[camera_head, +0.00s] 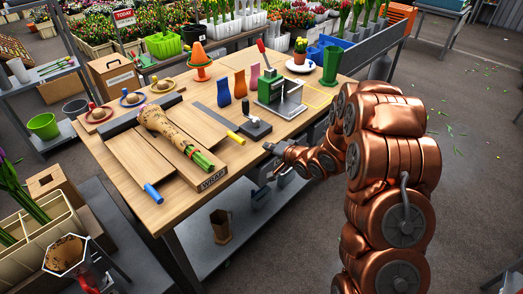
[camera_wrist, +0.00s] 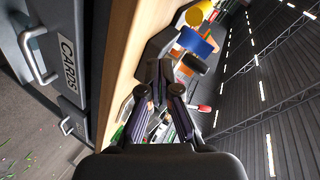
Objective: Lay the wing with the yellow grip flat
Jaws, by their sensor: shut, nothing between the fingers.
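The wrapping board, marked WRAP (camera_head: 212,180), lies on the wooden table. A paper-wrapped tulip bunch (camera_head: 165,124) lies along its middle, stems toward the front. The wing with the yellow grip (camera_head: 236,138) is on the board's right side, beside a grey strip; I cannot tell its tilt. The other wing (camera_head: 133,163) has a blue grip (camera_head: 152,193) and looks flat at the left. My gripper (camera_head: 271,148) is shut and empty at the table's right front edge, right of the yellow grip and apart from it. In the wrist view, my fingers (camera_wrist: 160,72) point along the table edge; a yellow cylinder (camera_wrist: 199,13) shows beyond them.
A dark block with a knob (camera_head: 256,128) stands between the yellow grip and a green press (camera_head: 280,92). Colored bags, an orange cone (camera_head: 199,62) and a white plate (camera_head: 299,65) stand farther back. A drawer labelled CARDS (camera_wrist: 68,68) is below the tabletop.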

